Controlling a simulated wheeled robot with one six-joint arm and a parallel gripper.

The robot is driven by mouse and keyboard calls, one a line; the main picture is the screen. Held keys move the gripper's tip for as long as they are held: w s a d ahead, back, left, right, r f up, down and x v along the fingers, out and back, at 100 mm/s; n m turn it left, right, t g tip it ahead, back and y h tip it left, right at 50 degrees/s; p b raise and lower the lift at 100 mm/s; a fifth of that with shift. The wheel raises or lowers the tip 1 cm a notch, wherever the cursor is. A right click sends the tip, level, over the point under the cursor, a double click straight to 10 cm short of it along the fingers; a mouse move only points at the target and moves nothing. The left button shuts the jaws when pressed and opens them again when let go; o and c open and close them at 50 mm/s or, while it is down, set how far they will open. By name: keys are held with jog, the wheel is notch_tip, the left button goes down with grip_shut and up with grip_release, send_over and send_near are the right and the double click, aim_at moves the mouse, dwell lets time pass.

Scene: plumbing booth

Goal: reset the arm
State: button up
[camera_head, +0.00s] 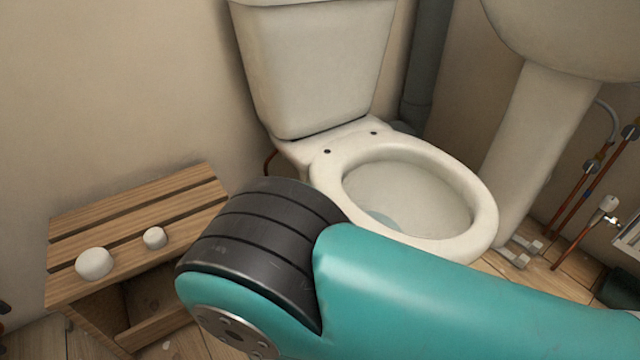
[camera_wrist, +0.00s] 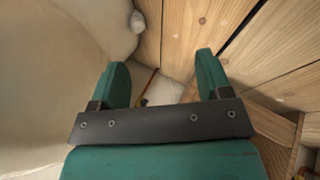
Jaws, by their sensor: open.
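My gripper (camera_wrist: 158,82) shows in the wrist view with its two green fingers spread apart and nothing between them. In the head view my teal and black arm crosses the lower middle and right, in front of the toilet (camera_head: 440,240). My gripper does not show in the head view.
A slatted wooden bench (camera_head: 135,215) stands at the left, with a larger white cap (camera_head: 94,263) and a smaller white cap (camera_head: 154,238) on it. A sink pedestal (camera_head: 540,130) and copper pipes (camera_head: 572,207) are at the right. A grey pipe (camera_head: 427,60) stands behind the toilet.

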jog(key=w+d+r+m+g+y+p, duration=0.1)
jog(key=d+r+m+g+p, duration=0.15)
jog(key=r, duration=1.25)
jog(key=w+d+r+m+g+y+p, duration=0.1)
jog(key=d+r+m+g+p, duration=0.2)
jog(key=r, duration=1.3)
jog(key=s+d+r+n+g+y+p, duration=0.1)
jog(key=s+d+r+y+p, duration=0.25)
jog(key=r, duration=0.65)
jog(key=s+d+r+n+y+p, duration=0.15)
jog(key=s+d+r, duration=0.35)
jog(key=r, duration=0.5)
notch_tip(320, 180, up, 38)
jog(key=s+h+p, duration=0.1)
jog(key=p, duration=3.7)
jog(key=shift+a+f, duration=0.2)
jog(key=shift+a, duration=0.2)
